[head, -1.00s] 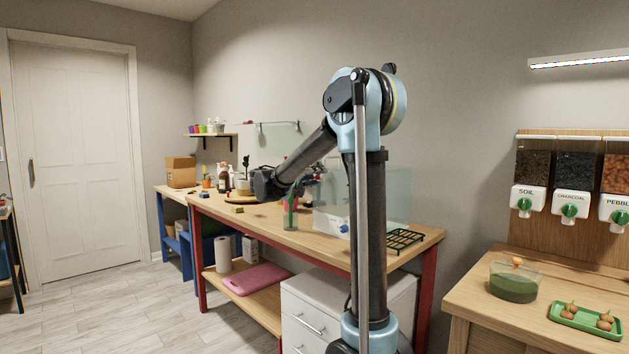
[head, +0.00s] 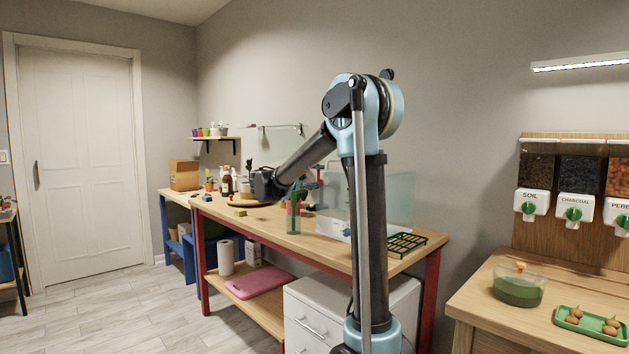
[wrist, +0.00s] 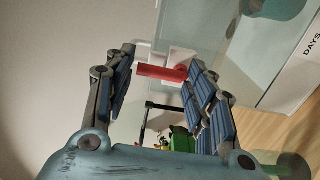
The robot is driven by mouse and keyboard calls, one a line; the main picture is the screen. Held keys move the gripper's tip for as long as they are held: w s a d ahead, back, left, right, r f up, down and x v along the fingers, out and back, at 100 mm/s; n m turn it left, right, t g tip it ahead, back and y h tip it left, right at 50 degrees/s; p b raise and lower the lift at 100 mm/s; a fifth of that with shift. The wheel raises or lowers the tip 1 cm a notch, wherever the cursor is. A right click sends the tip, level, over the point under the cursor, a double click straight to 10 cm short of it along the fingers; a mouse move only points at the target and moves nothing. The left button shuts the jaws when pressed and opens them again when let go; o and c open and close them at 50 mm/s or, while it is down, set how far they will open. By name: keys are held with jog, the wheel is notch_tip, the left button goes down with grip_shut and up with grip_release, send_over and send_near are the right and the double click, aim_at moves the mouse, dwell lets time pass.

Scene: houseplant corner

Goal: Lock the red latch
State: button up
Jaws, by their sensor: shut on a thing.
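The red latch (wrist: 161,73) is a short red bar against a white mount (wrist: 177,58) on a clear glass panel, in the wrist view. My gripper (wrist: 160,68) has its blue-padded fingers on either side of the latch and is shut on it. In the head view, my gripper (head: 306,188) is at the left end of the clear glass case (head: 388,198) on the wooden bench.
The wooden bench (head: 270,224) holds a green-and-clear cup (head: 293,220) close below my gripper and a green rack (head: 406,244) at the right end. A white drawer unit (head: 312,312) stands under it. Floor at the left is clear.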

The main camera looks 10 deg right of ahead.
jog(key=shift+w+a, duration=0.2)
dwell(0.4)
jog(key=o, duration=1.1)
jog(key=shift+f, duration=0.1)
jog(key=shift+o, duration=0.2)
jog(key=v, duration=1.2)
